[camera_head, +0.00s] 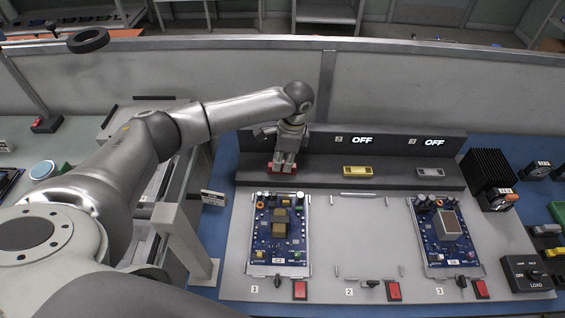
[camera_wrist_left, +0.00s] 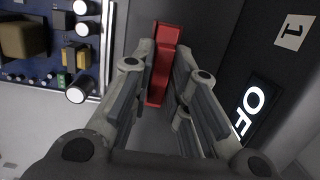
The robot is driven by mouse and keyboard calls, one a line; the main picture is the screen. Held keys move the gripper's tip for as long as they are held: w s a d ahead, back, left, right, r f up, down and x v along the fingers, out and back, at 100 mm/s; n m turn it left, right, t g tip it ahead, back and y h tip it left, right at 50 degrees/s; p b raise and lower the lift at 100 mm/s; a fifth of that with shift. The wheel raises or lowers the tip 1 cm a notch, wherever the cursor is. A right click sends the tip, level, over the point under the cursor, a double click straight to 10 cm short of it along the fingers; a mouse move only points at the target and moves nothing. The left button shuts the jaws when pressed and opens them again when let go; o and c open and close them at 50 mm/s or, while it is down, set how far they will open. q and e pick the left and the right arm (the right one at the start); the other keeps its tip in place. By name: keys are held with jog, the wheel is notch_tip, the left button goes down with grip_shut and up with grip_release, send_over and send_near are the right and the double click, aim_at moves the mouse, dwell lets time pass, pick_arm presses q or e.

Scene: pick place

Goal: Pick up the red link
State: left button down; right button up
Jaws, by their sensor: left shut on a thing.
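The red link (camera_wrist_left: 163,60) is a small red block in the left wrist view, between the fingertips of my left gripper (camera_wrist_left: 160,75). In the head view the left gripper (camera_head: 283,165) points down at the dark stepped panel above station 1, shut on the red link (camera_head: 272,168). The fingers hide most of the link there. I cannot tell whether the link is seated in the panel or lifted off it. My right gripper is not in view.
A yellow link (camera_head: 357,171) and a grey link (camera_head: 430,171) sit on the same panel (camera_head: 320,176). Blue circuit boards stand at station 1 (camera_head: 262,243) and station 3 (camera_head: 435,258). Station 2 (camera_head: 365,230) is empty. A black finned block (camera_head: 488,175) stands at the right.

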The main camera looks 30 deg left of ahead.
pick_arm(q)
jog(key=shift+r, duration=0.1)
jog(key=shift+w+r, duration=0.1)
jog(key=shift+r, duration=0.15)
notch_tip(320, 180, up, 2)
jog(key=shift+r+b, duration=0.1)
jog(key=shift+b, duration=0.45)
jog(key=s+d+r+p, duration=0.5)
jog(key=s+d+r, duration=0.4)
jog(key=r, duration=0.4)
jog(key=shift+s+d+r, duration=0.3)
jog(key=shift+s, duration=0.35)
jog(key=shift+d, duration=0.1)
